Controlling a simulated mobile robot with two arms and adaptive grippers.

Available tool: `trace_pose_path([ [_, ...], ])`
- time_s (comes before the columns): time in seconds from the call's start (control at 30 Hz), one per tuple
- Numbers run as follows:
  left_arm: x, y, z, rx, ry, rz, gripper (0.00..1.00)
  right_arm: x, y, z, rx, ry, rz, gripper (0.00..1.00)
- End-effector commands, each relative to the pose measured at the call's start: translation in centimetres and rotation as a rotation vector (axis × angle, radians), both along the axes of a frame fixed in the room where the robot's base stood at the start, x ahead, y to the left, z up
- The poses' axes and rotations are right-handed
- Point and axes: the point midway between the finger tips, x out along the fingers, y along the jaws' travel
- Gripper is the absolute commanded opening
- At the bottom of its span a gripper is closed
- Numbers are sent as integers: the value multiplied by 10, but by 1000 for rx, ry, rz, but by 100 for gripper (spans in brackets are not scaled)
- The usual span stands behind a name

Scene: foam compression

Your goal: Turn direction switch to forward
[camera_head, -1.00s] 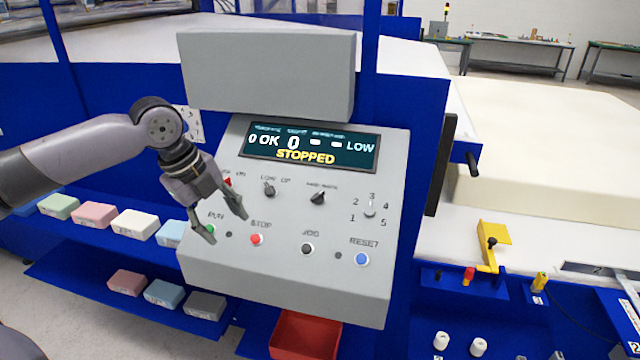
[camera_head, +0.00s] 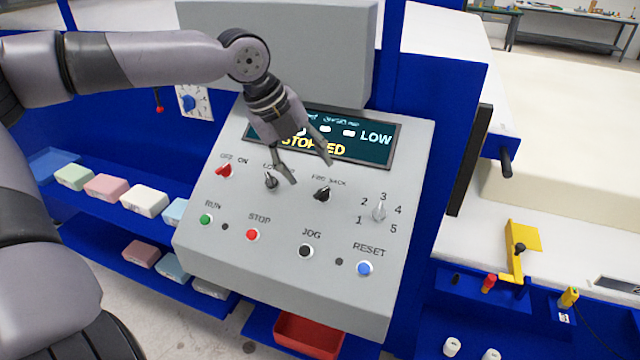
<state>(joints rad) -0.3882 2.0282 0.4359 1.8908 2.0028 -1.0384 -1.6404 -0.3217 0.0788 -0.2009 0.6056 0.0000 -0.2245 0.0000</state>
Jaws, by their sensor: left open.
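The direction switch (camera_head: 322,194) is a black knob on the grey sloped control panel (camera_head: 290,288), under a label that seems to read FWD BACK. Its exact setting is too small to tell. My left gripper (camera_head: 312,174) is open and empty. Its fingers point down over the panel, one near the LOW/UP knob (camera_head: 270,181), the other above the direction switch. Contact cannot be told. The display (camera_head: 376,150) is partly hidden behind the gripper and shows STOPPED and LOW. My right gripper is not in view.
Nearby are a red OFF/ON switch (camera_head: 225,170), a numbered dial (camera_head: 379,211), and the green RUN (camera_head: 205,219), red STOP (camera_head: 252,235), black JOG (camera_head: 305,251) and blue RESET (camera_head: 364,268) buttons. A grey box (camera_head: 330,50) stands behind the panel.

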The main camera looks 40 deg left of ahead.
Motion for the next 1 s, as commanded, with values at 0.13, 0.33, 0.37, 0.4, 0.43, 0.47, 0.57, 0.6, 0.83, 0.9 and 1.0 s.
trace_pose_path([
  [0.13, 10, -6, -30, 3, 8, 1, 52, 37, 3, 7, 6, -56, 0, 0],
  [0.33, 21, -13, -58, 3, 4, 0, 52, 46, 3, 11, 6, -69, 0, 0],
  [0.37, 22, -13, -60, 3, 4, 0, 52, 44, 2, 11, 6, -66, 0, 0],
  [0.4, 23, -14, -63, 2, 2, 0, 52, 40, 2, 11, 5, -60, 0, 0],
  [0.43, 24, -14, -66, 2, 3, 0, 52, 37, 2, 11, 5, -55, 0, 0],
  [0.47, 24, -15, -67, 2, 3, 0, 52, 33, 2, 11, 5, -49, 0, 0],
  [0.57, 26, -15, -70, 1, 0, 0, 52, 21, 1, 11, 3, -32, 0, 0],
  [0.6, 26, -16, -71, 1, 0, 0, 52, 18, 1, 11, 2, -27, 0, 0],
  [0.83, 26, -16, -71, 0, 0, 1, 51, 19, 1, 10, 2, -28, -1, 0],
  [0.9, 26, -16, -71, 0, 0, 1, 46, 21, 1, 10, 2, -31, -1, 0],
  [1.0, 26, -16, -71, 0, 0, 1, 40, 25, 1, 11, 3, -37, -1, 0],
])
